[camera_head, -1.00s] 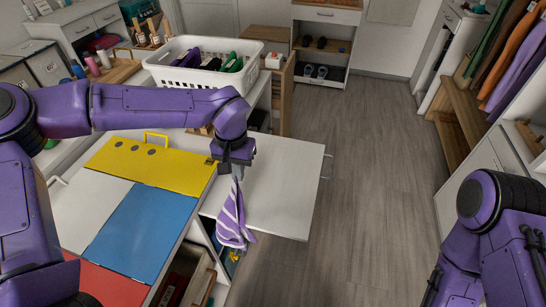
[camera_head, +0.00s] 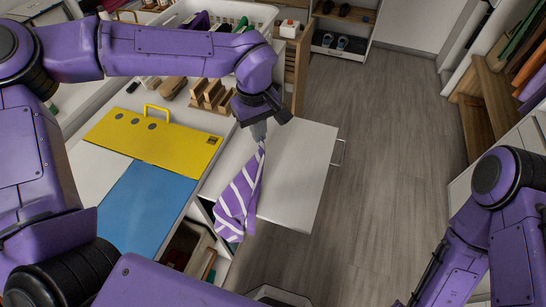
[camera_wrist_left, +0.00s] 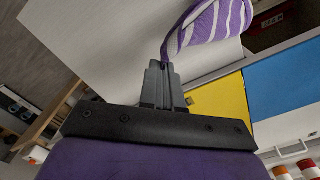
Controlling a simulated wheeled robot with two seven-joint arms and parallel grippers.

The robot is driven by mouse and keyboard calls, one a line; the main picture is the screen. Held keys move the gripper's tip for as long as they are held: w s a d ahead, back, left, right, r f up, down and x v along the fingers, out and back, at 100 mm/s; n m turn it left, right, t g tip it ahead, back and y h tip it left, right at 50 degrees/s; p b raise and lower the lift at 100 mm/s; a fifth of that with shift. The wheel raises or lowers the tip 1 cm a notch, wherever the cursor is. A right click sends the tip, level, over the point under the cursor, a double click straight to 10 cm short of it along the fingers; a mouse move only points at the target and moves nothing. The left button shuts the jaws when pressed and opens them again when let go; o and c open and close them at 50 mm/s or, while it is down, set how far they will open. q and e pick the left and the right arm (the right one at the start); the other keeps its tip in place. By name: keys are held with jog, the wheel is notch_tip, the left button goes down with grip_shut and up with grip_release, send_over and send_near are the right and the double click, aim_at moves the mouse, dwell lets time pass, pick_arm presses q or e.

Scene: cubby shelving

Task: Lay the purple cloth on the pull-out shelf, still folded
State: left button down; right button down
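The purple cloth with white stripes (camera_head: 236,207) hangs from my left gripper (camera_head: 260,136). Its lower part drapes over the left edge of the white pull-out shelf (camera_head: 299,178), toward the open compartment below. In the left wrist view, the fingers (camera_wrist_left: 164,64) are closed together on one end of the cloth (camera_wrist_left: 212,22), with the white shelf surface (camera_wrist_left: 110,40) behind. The handle (camera_head: 339,152) is at the shelf's right edge. Whether the cloth touches the shelf is hard to tell. My right arm shows at the right, but its fingers are out of frame.
A yellow panel with a handle (camera_head: 150,136) and a blue panel (camera_head: 148,207) lie left of the shelf.

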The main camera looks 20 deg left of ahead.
pick_arm(q)
jog(key=s+d+r+n+b, duration=0.1)
jog(key=s+d+r+n, duration=0.15)
jog(key=n, duration=0.85)
jog(key=s+d+r+n+b, duration=0.2)
jog(key=s+n, duration=0.1)
jog(key=n, duration=0.9)
jog(key=s+d+r+n+b, duration=0.1)
jog(key=s+d+r+n, duration=0.15)
jog(key=n, duration=0.85)
jog(key=w+a+f+p, duration=0.1)
jog(key=w+f, duration=0.3)
jog(key=w+a+f+p, duration=0.2)
jog(key=w+f, duration=0.2)
jog(key=f, duration=0.1)
jog(key=w+a+f+p, duration=0.1)
jog(key=w+f+p, duration=0.1)
jog(key=w+f, duration=0.2)
jog(key=shift+w+a+f, duration=0.15)
jog(key=shift+a+f, duration=0.15)
jog(key=shift+a, duration=0.05)
